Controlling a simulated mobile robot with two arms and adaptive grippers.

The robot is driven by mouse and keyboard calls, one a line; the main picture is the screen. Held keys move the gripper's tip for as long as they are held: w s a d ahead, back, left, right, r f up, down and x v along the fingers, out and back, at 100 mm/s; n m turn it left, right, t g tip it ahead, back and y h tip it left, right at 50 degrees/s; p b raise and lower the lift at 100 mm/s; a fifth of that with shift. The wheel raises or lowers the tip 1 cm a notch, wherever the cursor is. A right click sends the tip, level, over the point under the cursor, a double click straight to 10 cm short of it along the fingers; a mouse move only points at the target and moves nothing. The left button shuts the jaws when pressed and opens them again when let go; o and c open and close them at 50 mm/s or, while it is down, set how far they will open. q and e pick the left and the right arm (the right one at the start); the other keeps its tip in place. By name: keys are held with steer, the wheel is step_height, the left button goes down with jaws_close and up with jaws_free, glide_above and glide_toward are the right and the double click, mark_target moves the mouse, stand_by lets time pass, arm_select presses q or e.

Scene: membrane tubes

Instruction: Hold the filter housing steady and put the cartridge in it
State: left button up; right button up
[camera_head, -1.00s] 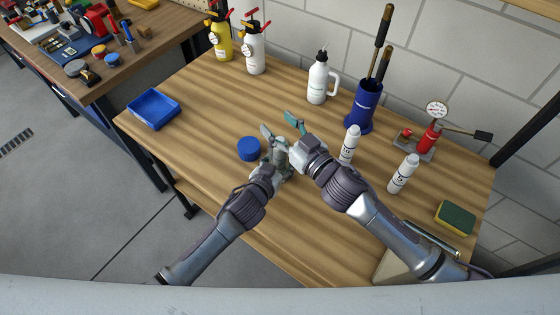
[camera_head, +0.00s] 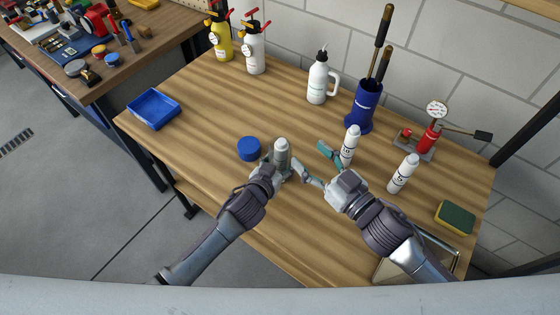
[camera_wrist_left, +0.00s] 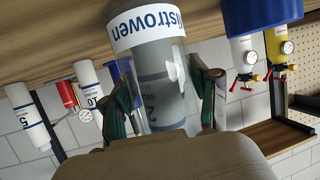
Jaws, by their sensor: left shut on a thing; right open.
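The filter housing is a clear cylinder (camera_wrist_left: 148,62) with a white band of blue lettering. It stands on the workbench, and my left gripper (camera_wrist_left: 164,95) is shut on it from both sides. A pale grey cartridge (camera_head: 282,149) is in the housing. Its rounded top sticks up in the head view, and its printed body (camera_wrist_left: 160,97) shows through the clear wall. I cannot tell whether it is fully seated. My right gripper (camera_head: 309,156) is open and empty, just right of the housing, with its fingers apart from the cartridge.
A blue cap (camera_head: 249,149) lies left of the housing. Two white cartridges, marked 10 (camera_head: 349,147) and 5 (camera_head: 403,174), stand to the right. A blue tray (camera_head: 154,109), white bottle (camera_head: 318,82), blue holder (camera_head: 362,108), red pump (camera_head: 428,141) and sponge (camera_head: 454,217) surround the clear wood.

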steer(key=shift+s+d, duration=0.2)
steer(key=shift+s, duration=0.1)
arm_select(q)
steer(key=o, duration=1.5)
steer(key=shift+c, duration=0.2)
steer(key=v, duration=1.2)
steer(key=shift+s+f, duration=0.1)
